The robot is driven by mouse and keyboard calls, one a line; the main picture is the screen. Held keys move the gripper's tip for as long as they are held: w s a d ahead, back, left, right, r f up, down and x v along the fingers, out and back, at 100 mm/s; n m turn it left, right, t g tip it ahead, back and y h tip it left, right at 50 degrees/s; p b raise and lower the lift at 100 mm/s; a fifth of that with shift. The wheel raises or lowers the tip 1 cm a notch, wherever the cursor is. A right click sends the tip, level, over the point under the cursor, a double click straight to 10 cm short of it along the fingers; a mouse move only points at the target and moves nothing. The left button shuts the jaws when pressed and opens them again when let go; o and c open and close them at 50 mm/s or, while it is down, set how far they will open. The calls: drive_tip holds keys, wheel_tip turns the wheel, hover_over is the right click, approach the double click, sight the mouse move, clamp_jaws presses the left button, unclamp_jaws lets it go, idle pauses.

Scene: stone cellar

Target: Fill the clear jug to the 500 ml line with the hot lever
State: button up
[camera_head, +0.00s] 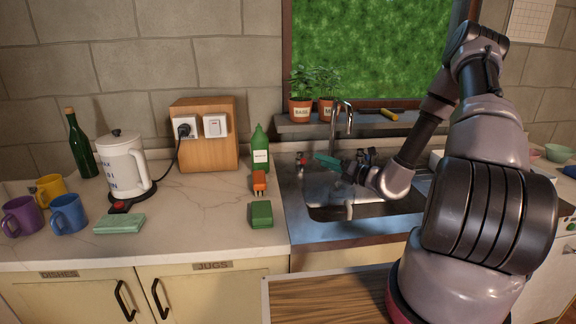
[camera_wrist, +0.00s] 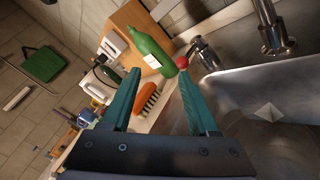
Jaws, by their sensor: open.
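The hot lever, with a red knob (camera_head: 299,156), stands at the left back of the sink, left of the tap (camera_head: 341,120). My gripper (camera_head: 338,161) is open and empty over the sink, to the right of the red knob. In the wrist view the red knob (camera_wrist: 182,62) shows just beyond the tip of the right teal finger, apart from the middle of my gripper (camera_wrist: 160,80). A dark metal fitting (camera_wrist: 204,52) is beside it. I cannot make out the clear jug; a pale shape in the sink (camera_head: 348,211) is unclear.
A green bottle (camera_head: 260,150), an orange brush (camera_head: 259,182) and a green sponge (camera_head: 261,214) stand left of the sink. A white kettle (camera_head: 126,165) and several mugs are farther left. Potted plants (camera_head: 301,108) line the sill behind. The middle of the left counter is clear.

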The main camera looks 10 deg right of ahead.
sight(303, 161)
drive_tip(key=w+a+f+m, duration=0.1)
drive_tip(key=w+a, duration=0.1)
drive_tip(key=w, duration=0.1)
drive_tip(key=w+a+f+m+t+h, duration=0.1)
drive_tip(key=w+a, duration=0.1)
drive_tip(key=w, duration=0.1)
drive_tip(key=w+a+f+m, duration=0.1)
drive_tip(key=w+a+f, duration=0.1)
drive_tip(key=w, duration=0.1)
drive_tip(key=shift+w+t+h, duration=0.25)
drive_tip(key=shift+t+h, duration=0.05)
drive_tip(key=shift+h, duration=0.1)
clamp_jaws()
drive_tip(key=shift+d, duration=0.1)
idle(1.2)
